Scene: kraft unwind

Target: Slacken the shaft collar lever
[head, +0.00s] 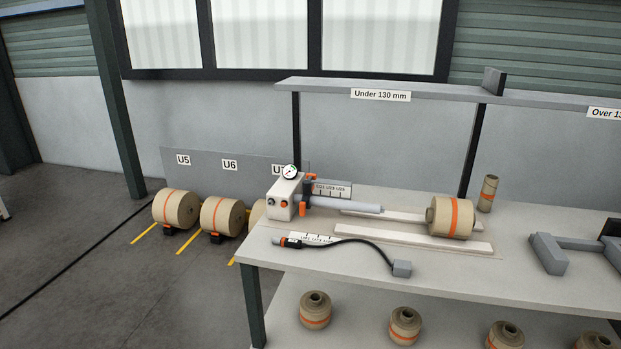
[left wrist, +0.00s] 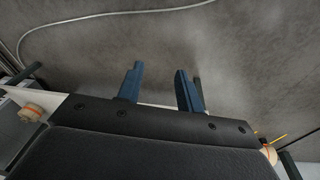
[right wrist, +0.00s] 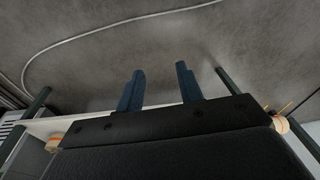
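A grey shaft (head: 350,205) sticks out to the right from a white box (head: 286,197) with a round gauge (head: 290,172) on the bench. Orange parts (head: 308,184) sit at the root of the shaft beside the box; which one is the collar lever, and how it is set, is too small to tell. My left gripper (left wrist: 159,70) shows in the left wrist view with its two blue fingers apart and nothing between them. My right gripper (right wrist: 160,70) shows in the right wrist view, also open and empty. Neither gripper shows in the head view.
A kraft roll (head: 451,217) with an orange band rests on pale rails (head: 420,240). A black hose tool (head: 340,245) lies in front of the shaft. A small roll (head: 488,193) and grey fixture (head: 565,250) stand right. Rolls (head: 222,216) stand on the floor at left.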

